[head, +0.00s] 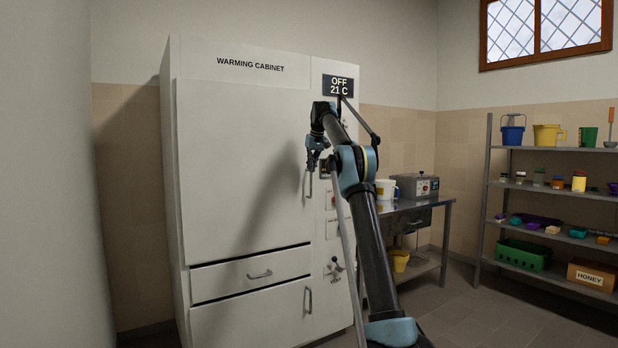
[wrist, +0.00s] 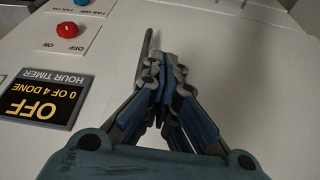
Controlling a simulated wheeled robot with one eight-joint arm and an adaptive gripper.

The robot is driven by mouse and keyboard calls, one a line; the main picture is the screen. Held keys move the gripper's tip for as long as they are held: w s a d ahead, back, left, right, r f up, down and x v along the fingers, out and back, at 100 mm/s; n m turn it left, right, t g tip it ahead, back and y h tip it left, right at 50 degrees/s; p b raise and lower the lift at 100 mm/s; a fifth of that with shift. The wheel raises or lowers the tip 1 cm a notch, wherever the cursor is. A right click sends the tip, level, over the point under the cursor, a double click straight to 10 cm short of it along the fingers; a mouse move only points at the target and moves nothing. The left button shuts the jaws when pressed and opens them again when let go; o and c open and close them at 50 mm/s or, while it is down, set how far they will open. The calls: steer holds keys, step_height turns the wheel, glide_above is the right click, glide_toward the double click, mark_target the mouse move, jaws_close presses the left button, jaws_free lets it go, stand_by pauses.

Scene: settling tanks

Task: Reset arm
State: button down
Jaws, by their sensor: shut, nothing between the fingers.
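My gripper (wrist: 165,72) is shut and empty in the wrist view, with its fingertips together. In the head view my gripper (head: 314,158) is in front of the right part of the warming cabinet (head: 240,150), by the top of the tall door's handle (head: 309,185). A grey bar, likely that handle, shows just beyond the fingertips in the wrist view (wrist: 144,52). I cannot tell whether they touch. The cabinet's display (head: 338,86) reads OFF, 21 C. My raised arm hides part of the control panel.
A red knob (wrist: 67,30) and an hour timer display (wrist: 42,97) reading OFF, 0 of 4 done, sit near my gripper. A metal table (head: 405,206) with a mug and a grey box stands to the right. A loaded shelf (head: 560,202) stands farther right. Floor between is clear.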

steer(key=s+d+r, duration=0.3)
steer(key=s+r, duration=0.3)
steer(key=s, duration=0.2)
steer(key=s+d+f+m, duration=0.1)
steer(key=s+d+f, duration=0.15)
steer(key=s, duration=0.65)
steer(key=s+d+f+m, duration=0.1)
steer(key=s+d+f, duration=0.15)
steer(key=s, duration=0.65)
steer(key=s+d+f, duration=0.1)
steer(key=s+f, duration=0.2)
steer(key=s, duration=0.7)
steer(key=s+d+f+m+g+h, duration=0.1)
steer(key=s+d+f, duration=0.3)
steer(key=s+f, duration=3.2)
steer(key=shift+s+d+f+m+h, duration=0.15)
steer(key=shift+m+h, duration=0.15)
steer(key=shift+m, duration=0.5)
